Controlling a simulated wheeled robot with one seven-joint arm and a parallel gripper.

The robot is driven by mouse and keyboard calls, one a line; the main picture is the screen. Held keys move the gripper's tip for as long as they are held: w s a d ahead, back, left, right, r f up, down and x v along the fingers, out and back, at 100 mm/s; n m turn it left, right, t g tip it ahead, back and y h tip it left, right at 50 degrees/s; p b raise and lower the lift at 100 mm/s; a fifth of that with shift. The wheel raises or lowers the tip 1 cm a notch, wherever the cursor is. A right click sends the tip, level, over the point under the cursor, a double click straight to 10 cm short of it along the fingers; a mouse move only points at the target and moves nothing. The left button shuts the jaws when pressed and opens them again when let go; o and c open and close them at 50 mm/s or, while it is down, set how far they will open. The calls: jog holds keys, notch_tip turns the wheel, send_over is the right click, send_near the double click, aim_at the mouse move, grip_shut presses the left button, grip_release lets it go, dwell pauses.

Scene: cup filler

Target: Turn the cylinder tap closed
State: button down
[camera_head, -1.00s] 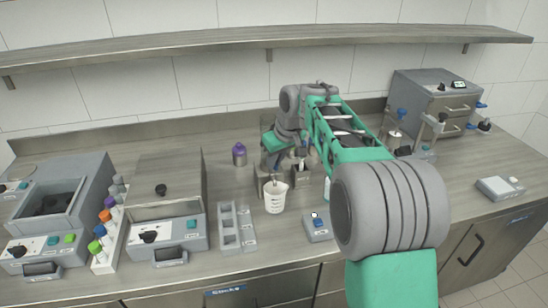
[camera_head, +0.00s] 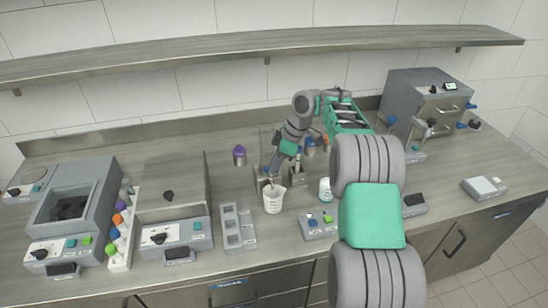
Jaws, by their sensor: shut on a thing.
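The cup filler (camera_head: 297,174) is a small grey stand with upright posts in the middle of the bench. A white beaker (camera_head: 273,201) stands upright at its left front. My gripper (camera_head: 271,174) points down at the filler's left part, just behind and above the beaker. It is shut on what looks like the cylinder tap, which is mostly hidden by my fingers. The tap's turn angle is too small to tell.
A purple-capped bottle (camera_head: 239,155) stands left of the filler. A grey slotted block (camera_head: 237,228) and a button box (camera_head: 318,224) lie in front. A white bottle (camera_head: 325,190) stands close to my arm. A drawer unit (camera_head: 430,100) is at back right.

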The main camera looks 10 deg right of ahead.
jog(key=shift+w+r+n+g+p, duration=0.1)
jog(key=shift+n+g+p, duration=0.2)
jog(key=shift+n+p, duration=0.5)
jog(key=c, duration=1.5)
grip_release()
jog(key=p+v, duration=0.1)
jog(key=v, duration=0.6)
jog(key=shift+d+r+p, duration=0.15)
jog(key=shift+r+p, duration=0.15)
